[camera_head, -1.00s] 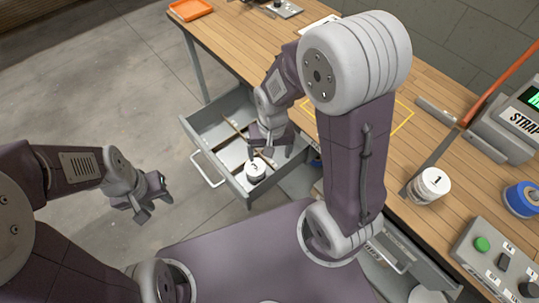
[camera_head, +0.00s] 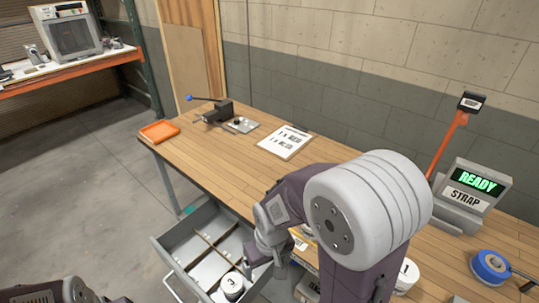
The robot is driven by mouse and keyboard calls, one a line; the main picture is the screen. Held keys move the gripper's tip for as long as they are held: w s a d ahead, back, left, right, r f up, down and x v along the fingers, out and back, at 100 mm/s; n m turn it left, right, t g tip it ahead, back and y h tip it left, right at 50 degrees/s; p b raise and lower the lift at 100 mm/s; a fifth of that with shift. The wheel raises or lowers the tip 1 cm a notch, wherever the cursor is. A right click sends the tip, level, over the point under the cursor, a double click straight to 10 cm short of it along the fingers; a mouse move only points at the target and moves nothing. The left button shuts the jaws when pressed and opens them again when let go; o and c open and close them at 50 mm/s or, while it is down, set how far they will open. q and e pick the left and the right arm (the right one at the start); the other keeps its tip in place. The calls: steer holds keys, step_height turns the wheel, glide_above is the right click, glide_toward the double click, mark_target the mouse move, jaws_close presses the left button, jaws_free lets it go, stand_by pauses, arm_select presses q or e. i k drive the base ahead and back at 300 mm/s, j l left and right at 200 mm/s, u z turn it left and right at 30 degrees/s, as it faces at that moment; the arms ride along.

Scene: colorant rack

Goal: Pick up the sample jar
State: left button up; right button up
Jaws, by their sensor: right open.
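A white jar with a dark 3 on its lid (camera_head: 232,281) stands upright in the open drawer (camera_head: 165,251), near its front right part. My right gripper (camera_head: 265,269) points down over the drawer's right side, just right of this jar. It is open, and I see nothing between its fingers. Another white jar (camera_head: 408,271) stands on the bench, partly hidden behind my right arm. I cannot tell from the labels which jar is the sample jar. My left wrist shows at the bottom left edge; its fingers are cut off.
Wooden dividers (camera_head: 215,248) split the drawer. On the bench (camera_head: 215,165) are an orange tray (camera_head: 159,132), a clamp-like tool (camera_head: 217,112), a printed sheet (camera_head: 285,142), a STRAP machine reading READY (camera_head: 473,193) and a blue tape roll (camera_head: 490,266). The bench's middle left is clear.

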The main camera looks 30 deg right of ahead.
mark_target(409, 275)
steer(key=z, duration=0.45)
steer(key=k+l+z, duration=0.1)
steer(key=z, duration=0.8)
steer(key=k+l+z, duration=0.1)
steer(key=z, duration=0.35)
steer(key=l+z, duration=0.15)
steer(key=z, duration=0.3)
